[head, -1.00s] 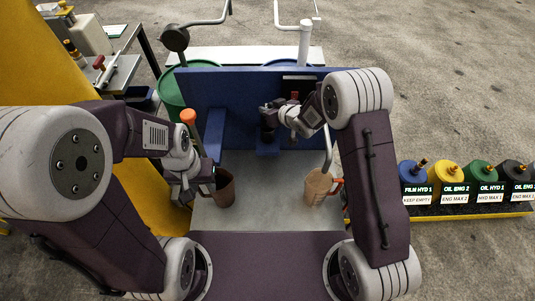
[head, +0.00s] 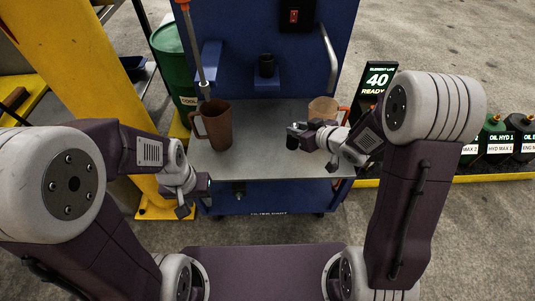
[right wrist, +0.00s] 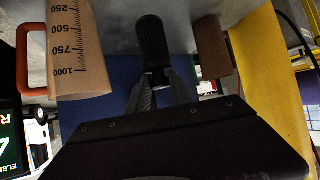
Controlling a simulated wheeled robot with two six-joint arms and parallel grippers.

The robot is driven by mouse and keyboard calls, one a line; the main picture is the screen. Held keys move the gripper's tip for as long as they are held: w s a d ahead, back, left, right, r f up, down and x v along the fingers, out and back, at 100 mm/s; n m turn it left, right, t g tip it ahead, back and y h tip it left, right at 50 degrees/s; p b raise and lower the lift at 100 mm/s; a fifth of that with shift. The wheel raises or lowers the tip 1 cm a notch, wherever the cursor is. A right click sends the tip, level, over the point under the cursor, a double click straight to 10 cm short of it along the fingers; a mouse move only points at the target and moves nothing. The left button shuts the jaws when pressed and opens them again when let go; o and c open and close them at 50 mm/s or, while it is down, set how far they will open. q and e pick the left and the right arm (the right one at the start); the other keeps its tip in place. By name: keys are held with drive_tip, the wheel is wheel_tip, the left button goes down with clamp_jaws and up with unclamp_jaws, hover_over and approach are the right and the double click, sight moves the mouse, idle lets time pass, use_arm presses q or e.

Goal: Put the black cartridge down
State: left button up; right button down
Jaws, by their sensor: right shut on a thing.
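The black cartridge (head: 292,139) is in my right gripper (head: 302,133), over the right part of the grey cart top (head: 258,163). The right wrist view shows the ribbed black cartridge (right wrist: 153,38) between the two fingertips (right wrist: 155,84). Whether its end touches the cart top is not clear. My left gripper (head: 192,192) hangs empty at the cart's front left corner, and its finger gap is too small to read.
A brown jug (head: 219,128) stands on the cart top at left, a tan graduated jug (head: 322,109) at right behind my right gripper. A black fitting (head: 267,66) sits on the blue back panel (head: 264,38). The middle of the cart top is clear.

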drive_tip(key=w+a+f+b, duration=0.5)
drive_tip(key=a+f+b, duration=0.3)
drive_tip(key=a+f, duration=0.2)
drive_tip(key=shift+w+f, duration=0.3)
drive_tip(key=shift+f, duration=0.35)
drive_tip(key=c, duration=1.2)
unclamp_jaws()
drive_tip(key=shift+o, duration=0.2)
drive_tip(key=p+v, duration=0.4)
drive_tip(key=v, duration=0.8)
drive_tip(key=shift+p, duration=0.3)
